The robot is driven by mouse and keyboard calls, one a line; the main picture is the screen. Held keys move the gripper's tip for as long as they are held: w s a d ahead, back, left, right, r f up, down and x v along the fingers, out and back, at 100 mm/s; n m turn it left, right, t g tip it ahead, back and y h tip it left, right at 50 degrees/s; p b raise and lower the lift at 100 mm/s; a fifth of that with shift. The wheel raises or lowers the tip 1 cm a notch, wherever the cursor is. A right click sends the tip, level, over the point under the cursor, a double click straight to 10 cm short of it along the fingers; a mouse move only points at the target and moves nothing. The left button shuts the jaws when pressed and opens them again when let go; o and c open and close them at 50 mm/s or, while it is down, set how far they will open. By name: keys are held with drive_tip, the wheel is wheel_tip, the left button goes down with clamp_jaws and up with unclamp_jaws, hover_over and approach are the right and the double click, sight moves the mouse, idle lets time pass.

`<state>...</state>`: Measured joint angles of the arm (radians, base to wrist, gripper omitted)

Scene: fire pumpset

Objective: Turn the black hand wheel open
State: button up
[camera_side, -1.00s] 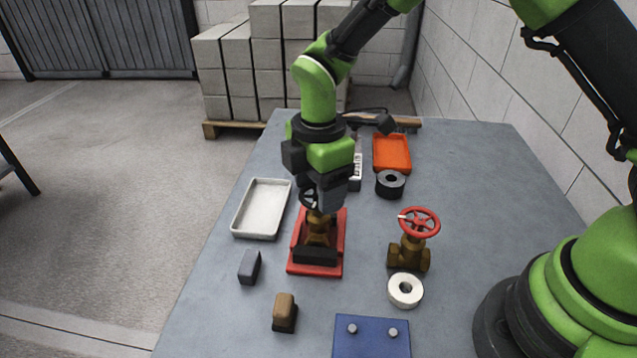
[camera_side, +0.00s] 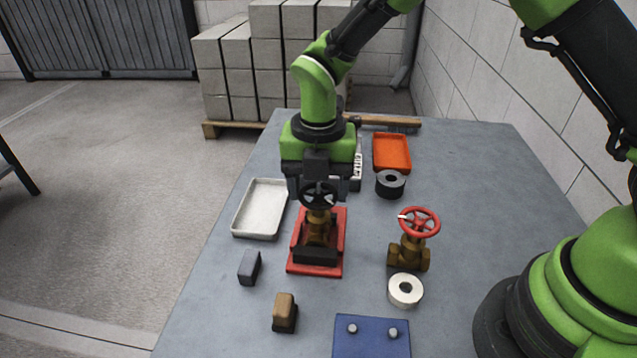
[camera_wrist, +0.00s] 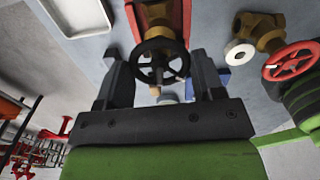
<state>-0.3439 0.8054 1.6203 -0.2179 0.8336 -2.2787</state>
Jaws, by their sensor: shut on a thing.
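The black hand wheel (camera_side: 318,196) sits on top of a brass valve (camera_side: 318,229), which stands on a red base (camera_side: 337,243) with a black block at its front. My gripper (camera_side: 318,186) is above the valve, shut on the wheel. In the wrist view the wheel (camera_wrist: 161,79) lies between the two dark fingers of my gripper (camera_wrist: 158,68), one on either side of its rim. The brass valve body (camera_wrist: 158,27) and red base show beyond the wheel. The exact finger contact is hard to make out.
A second brass valve with a red hand wheel (camera_side: 419,222) stands to the right. A white ring (camera_side: 406,290), black ring (camera_side: 390,184), white tray (camera_side: 260,208), orange tray (camera_side: 392,153) and blue plate (camera_side: 371,342) lie around. Two small blocks lie at front left. The table's right side is largely clear.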

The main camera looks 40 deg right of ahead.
drive_tip(key=n, duration=0.7)
idle(0.6)
drive_tip(key=o, duration=0.9)
drive_tip(key=shift+o, duration=0.2)
wheel_tip(320, 180, up, 7)
drive_tip(key=shift+r, duration=0.3)
